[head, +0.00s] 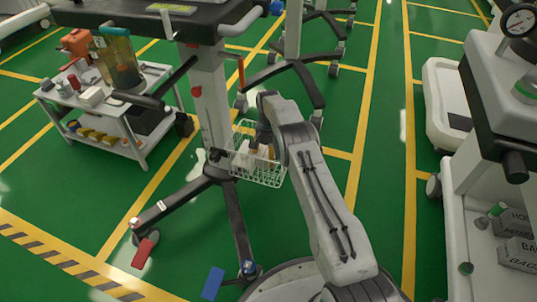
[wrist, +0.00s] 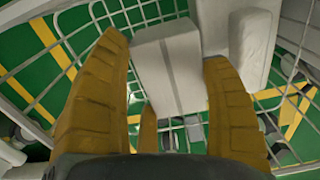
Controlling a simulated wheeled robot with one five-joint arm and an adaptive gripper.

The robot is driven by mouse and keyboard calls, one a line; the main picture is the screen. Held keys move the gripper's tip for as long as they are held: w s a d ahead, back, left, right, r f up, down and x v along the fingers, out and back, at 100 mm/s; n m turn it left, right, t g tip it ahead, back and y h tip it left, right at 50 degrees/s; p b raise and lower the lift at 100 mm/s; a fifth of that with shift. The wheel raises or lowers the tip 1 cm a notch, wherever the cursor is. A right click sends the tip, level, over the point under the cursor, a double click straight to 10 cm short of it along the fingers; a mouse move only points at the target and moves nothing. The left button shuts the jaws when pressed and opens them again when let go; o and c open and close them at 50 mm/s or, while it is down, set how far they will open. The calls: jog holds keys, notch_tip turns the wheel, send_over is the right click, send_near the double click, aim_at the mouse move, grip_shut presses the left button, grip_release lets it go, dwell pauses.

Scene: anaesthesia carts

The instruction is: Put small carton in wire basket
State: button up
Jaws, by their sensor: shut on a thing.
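The small carton, a plain white box (wrist: 168,65), is between the yellow-brown fingers of my gripper (wrist: 164,50) in the wrist view. My gripper is shut on it. The white wire basket (head: 258,180) hangs on the stand's column in the head view, and my gripper (head: 264,142) is at its opening. In the wrist view the basket's wires (wrist: 285,95) lie around and below the carton. Whether the carton touches the basket floor cannot be told. In the head view the carton is hard to separate from other pale things in the basket.
Another white object (wrist: 251,35) stands right beside the carton in the basket. The stand's pale column (head: 212,100) rises close left of the basket. A white cart (head: 148,140) with several items stands at left. Dark stand legs (head: 240,220) spread over the green floor.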

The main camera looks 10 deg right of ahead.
jog(key=shift+f, duration=0.6)
jog(key=o, duration=1)
jog(key=shift+c, duration=0.2)
jog(key=shift+r, duration=0.15)
